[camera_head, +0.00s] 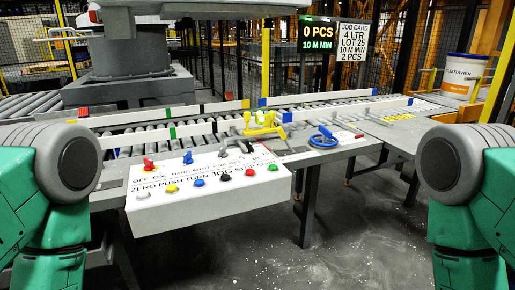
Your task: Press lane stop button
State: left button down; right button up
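A white control panel (207,187) stands in front of the roller conveyor at centre left. A red switch (149,163) and a blue switch (188,157) sit on the top face. Green and grey arm parts show at both sides, but neither gripper is in view.
A roller conveyor (130,139) with white rails runs behind the panel. A blue handwheel (323,138) and a yellow clamp-like device (262,124) sit beside it. A white pail (463,75) stands at the right. A display (319,35) reads 0 PCS. Open floor lies in front.

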aim_at(249, 172)
jog(key=i+l+u, duration=0.2)
jog(key=i+l, duration=0.8)
jog(key=i, duration=0.2)
